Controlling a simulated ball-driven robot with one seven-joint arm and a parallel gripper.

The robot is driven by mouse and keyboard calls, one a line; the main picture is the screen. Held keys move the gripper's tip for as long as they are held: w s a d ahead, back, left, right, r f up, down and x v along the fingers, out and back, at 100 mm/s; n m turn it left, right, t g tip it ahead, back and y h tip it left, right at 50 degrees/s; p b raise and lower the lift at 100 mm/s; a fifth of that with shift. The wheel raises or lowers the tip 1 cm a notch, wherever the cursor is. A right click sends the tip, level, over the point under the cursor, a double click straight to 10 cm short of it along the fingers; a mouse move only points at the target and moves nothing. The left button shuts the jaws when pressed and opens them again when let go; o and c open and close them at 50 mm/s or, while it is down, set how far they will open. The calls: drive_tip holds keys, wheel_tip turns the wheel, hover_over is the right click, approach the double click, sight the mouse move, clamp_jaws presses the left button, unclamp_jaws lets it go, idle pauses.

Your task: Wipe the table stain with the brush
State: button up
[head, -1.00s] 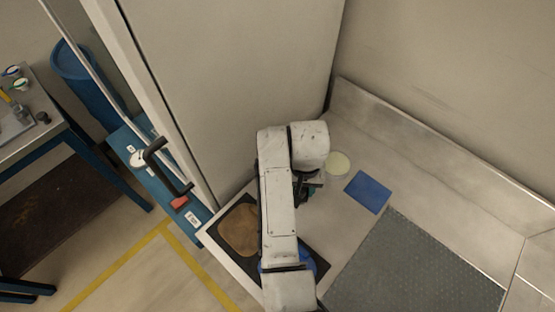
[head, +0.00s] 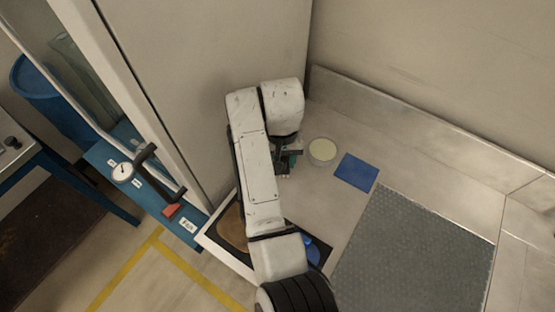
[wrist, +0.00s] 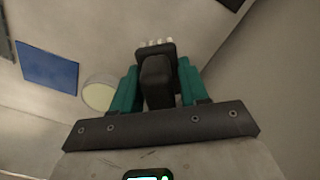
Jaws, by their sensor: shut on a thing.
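My gripper (head: 289,160) hangs over the pale worktop (head: 330,205), left of a pale yellow-green round thing (head: 322,151). In the wrist view, its teal fingers (wrist: 157,88) are shut on a black brush (wrist: 156,68) with light bristles at its far end. In the head view my arm mostly hides the brush. I cannot tell whether the bristles touch the worktop. The round thing has a light rim and also shows in the wrist view (wrist: 99,93), apart from the brush. I cannot make out a stain for certain.
A flat blue sheet (head: 356,172) lies right of the round thing, with a grey textured mat (head: 415,255) beyond. A dark tray (head: 213,232) with a brown patch (head: 233,228) and a blue item (head: 312,248) sits partly behind my arm. Walls (head: 400,125) edge the worktop.

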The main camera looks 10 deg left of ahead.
drive_tip(key=shift+r, duration=1.25)
